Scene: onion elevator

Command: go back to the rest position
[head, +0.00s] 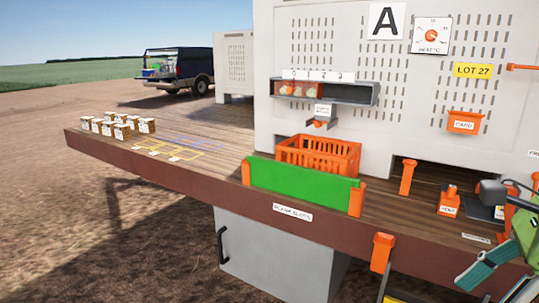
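No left gripper shows in the head view. Dark grey, teal and yellow-green parts (490,264) crowd the lower right edge of the head view, in front of the table. They may belong to my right arm, but they are cut off, and I cannot make out two fingertips or whether anything is held.
A wooden deck (105,150) carries several small labelled boxes (117,124), an orange crate (320,152) behind a green board (300,190), and an orange vent block (449,202). A perforated wall (300,60) rises behind, with a shelf (355,93). A grey cabinet (275,258) stands below.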

